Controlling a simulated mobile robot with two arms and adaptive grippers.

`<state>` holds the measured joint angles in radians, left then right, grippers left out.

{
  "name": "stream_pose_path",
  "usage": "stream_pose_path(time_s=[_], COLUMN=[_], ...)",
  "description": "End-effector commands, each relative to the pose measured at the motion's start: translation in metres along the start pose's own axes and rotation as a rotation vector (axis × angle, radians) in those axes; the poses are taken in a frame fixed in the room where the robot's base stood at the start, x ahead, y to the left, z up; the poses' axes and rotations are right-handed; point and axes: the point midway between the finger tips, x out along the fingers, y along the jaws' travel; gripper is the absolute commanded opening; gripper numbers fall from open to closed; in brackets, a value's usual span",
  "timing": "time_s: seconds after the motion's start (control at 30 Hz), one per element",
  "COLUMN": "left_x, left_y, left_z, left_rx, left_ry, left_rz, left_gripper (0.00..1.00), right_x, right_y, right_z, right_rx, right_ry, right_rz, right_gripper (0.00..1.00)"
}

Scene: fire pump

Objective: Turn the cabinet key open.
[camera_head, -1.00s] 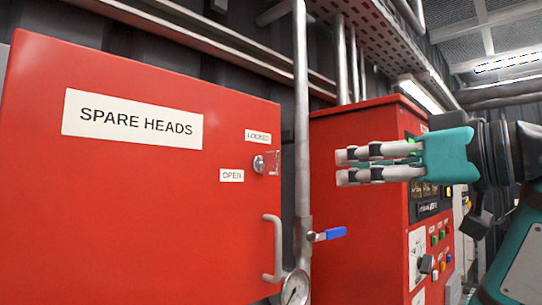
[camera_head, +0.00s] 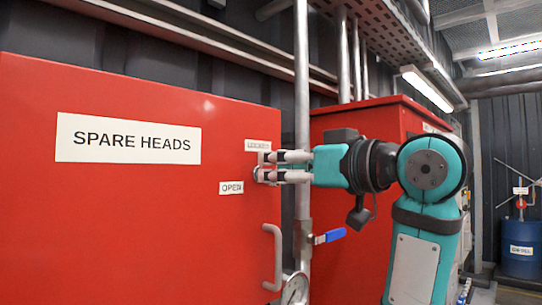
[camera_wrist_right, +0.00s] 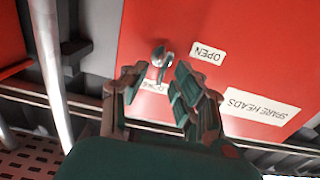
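The red cabinet (camera_head: 130,220) carries a SPARE HEADS label (camera_head: 128,138) and a small lock with a silver key (camera_wrist_right: 159,57) at its right side. A LOCKED label (camera_head: 257,145) is above the lock and an OPEN label (camera_head: 231,187) is at its lower left. My right gripper (camera_head: 262,167) is at the lock, and its fingertips mostly hide the key in the head view. In the right wrist view my right gripper (camera_wrist_right: 158,74) is open, with the key between and just beyond its fingertips; I cannot tell whether they touch it. My left gripper is out of view.
A D-shaped handle (camera_head: 274,255) is on the cabinet below the lock. A vertical pipe (camera_head: 302,120) with a blue valve lever (camera_head: 329,236) and a gauge (camera_head: 294,289) stands just right. A second red cabinet (camera_head: 345,215) is behind my right arm.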

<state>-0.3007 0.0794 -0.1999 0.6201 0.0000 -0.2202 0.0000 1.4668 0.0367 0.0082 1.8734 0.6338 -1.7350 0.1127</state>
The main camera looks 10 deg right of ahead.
Motion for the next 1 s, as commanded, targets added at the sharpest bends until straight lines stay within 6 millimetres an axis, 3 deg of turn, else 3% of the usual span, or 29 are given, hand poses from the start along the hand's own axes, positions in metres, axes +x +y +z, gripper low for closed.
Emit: stream_pose_path(time_s=[0.2,0.5,0.73,1.0], left_x=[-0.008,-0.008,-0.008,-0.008], left_y=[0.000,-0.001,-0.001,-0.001], left_z=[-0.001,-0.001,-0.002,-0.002], left_rx=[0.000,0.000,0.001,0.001], left_ry=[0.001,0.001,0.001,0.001], left_rz=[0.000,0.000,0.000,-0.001], left_gripper=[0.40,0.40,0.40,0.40], right_x=[0.021,0.023,0.023,0.023], right_y=[0.000,0.001,0.000,0.000], right_z=[-0.001,0.000,0.000,0.000], right_rx=[0.001,0.001,0.001,0.000], right_ry=[0.000,0.000,0.000,0.001], right_rz=[0.000,0.001,0.001,0.001], right_gripper=[0.29,0.29,0.01,0.00])
